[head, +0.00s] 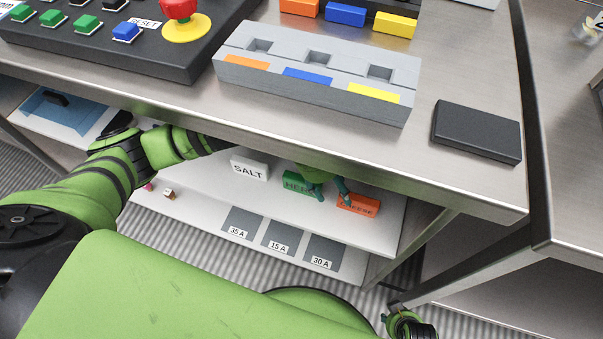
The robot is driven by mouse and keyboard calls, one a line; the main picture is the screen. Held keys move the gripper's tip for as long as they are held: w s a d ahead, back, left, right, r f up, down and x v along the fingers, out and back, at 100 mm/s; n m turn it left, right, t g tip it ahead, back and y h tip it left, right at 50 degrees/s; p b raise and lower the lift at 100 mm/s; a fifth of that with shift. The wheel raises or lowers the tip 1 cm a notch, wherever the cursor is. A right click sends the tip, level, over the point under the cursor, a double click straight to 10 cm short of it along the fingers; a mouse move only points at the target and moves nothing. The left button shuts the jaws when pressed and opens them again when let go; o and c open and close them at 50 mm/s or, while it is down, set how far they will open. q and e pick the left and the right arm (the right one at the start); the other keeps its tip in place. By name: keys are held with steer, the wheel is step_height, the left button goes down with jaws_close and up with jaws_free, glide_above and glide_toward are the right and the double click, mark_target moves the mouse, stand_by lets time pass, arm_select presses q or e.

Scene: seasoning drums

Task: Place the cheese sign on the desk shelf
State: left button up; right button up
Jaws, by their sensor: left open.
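The orange cheese sign (361,207) rests on the white desk shelf (215,185) under the desk, near its right end. Its lettering is partly covered. My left gripper (330,193) is open, its fingers reaching down between the green sign and the cheese sign. One finger is at the cheese sign's left end; I cannot tell whether it touches. The desk edge hides part of the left arm. My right gripper (396,312) shows only partly at the bottom right, away from the shelf, and its jaws are unclear.
A white SALT sign (249,168) and a green sign (294,183) stand left of the cheese sign. A lower shelf (350,262) bears grey labelled squares. The desktop (150,95) above holds a grey slotted block (310,85), a button panel (110,50) and a black box (477,131).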

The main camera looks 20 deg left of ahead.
mark_target(302, 185)
arm_select(q)
steer(key=a, duration=0.7)
steer(key=shift+a, duration=0.25)
